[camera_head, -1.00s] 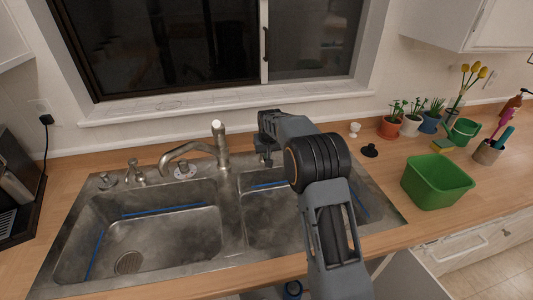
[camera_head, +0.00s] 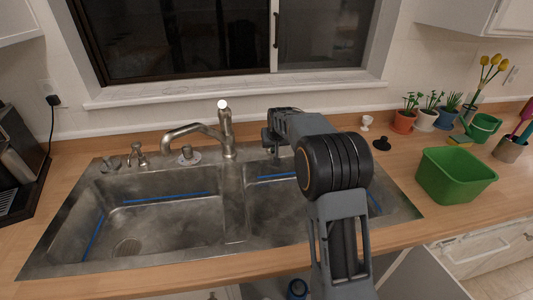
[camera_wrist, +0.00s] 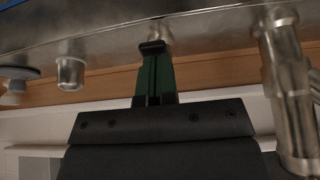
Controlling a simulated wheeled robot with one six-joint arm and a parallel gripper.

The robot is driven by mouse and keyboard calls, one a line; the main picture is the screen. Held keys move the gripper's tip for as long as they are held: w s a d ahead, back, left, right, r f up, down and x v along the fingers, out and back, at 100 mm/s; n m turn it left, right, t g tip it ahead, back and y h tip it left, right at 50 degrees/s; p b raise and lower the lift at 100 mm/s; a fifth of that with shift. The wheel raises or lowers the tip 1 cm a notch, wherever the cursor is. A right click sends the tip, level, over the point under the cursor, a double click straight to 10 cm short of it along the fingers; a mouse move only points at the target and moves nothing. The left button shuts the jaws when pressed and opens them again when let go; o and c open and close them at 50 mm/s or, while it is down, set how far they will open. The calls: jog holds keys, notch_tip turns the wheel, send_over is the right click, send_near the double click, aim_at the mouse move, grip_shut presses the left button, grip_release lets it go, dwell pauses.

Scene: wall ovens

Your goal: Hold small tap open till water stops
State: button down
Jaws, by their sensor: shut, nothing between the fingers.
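The tall main faucet (camera_head: 226,130) stands behind the sink divider; in the wrist view it is at the right (camera_wrist: 290,90). A small tap-like fitting (camera_head: 136,155) stands left of it on the sink's rear rim. My gripper (camera_head: 268,145) is right of the main faucet at the rear rim, shut and empty. In the wrist view its fingertips (camera_wrist: 152,48) meet or overlap a short metal fitting (camera_wrist: 160,30); I cannot tell whether they touch it. Another short metal fitting (camera_wrist: 70,72) is to the left. My arm hides these from the head view. No running water is visible.
The double sink (camera_head: 170,215) lies below the window. A green bin (camera_head: 456,175), potted plants (camera_head: 404,121), a black stopper (camera_head: 381,144) and a white cup (camera_head: 366,122) stand on the counter at right. A coffee machine (camera_head: 20,160) is at left.

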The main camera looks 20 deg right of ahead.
jog(key=shift+s+d+f+t+b, duration=0.15)
jog(key=shift+f+t+b, duration=0.15)
jog(key=shift+f+b, duration=0.4)
jog(key=t+b, duration=0.1)
jog(key=b, duration=0.1)
jog(key=shift+f+b, duration=0.15)
jog(key=shift+b, duration=0.25)
jog(key=shift+r, duration=0.3)
dwell(2.6)
jog(key=shift+r+p, duration=0.7)
jog(key=shift+p, duration=0.05)
jog(key=shift+r, duration=0.1)
jog(key=s+r+p, duration=0.1)
jog(key=s+r, duration=0.1)
jog(key=r, duration=0.4)
jog(key=s+r+p, duration=0.1)
jog(key=s+r, duration=0.1)
jog(key=r, duration=0.5)
jog(key=shift+s+a, duration=0.25)
jog(key=shift+a, duration=0.05)
